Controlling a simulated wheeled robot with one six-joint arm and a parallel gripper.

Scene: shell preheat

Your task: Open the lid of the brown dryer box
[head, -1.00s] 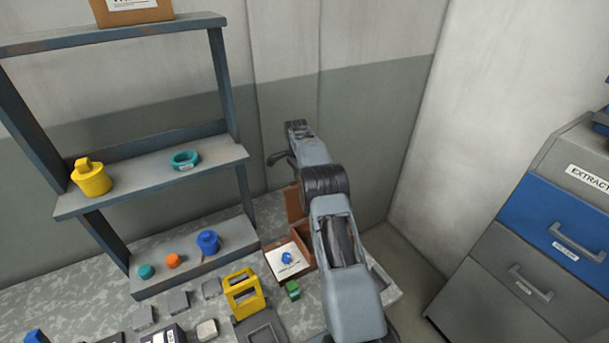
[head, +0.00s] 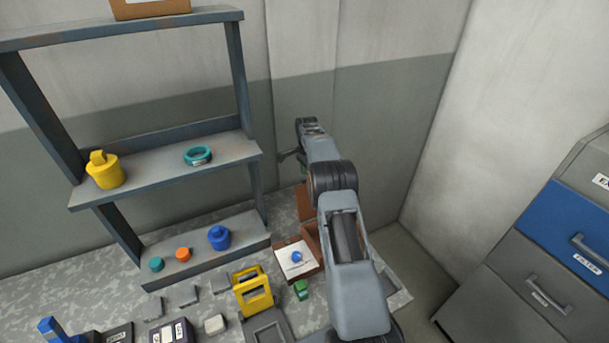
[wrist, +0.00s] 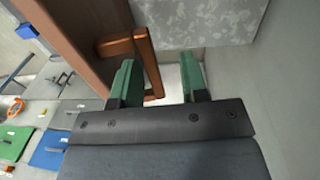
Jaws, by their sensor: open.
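The brown dryer box (head: 318,268) stands on the bench, partly hidden behind my arm in the head view. A white panel (head: 292,266) with a blue knob (head: 297,256) is at its left part. A brown board that looks like its lid (head: 304,206) stands up at the back of the box. In the wrist view the brown board (wrist: 75,38) fills the upper left, with a copper-brown handle (wrist: 151,62) on it. My gripper (wrist: 160,78) is open; the handle is beside its left finger, and I cannot tell whether they touch.
A shelf rack (head: 180,168) stands to the left with jars. Grey walls are close behind and right; a drawer cabinet (head: 520,285) is at right.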

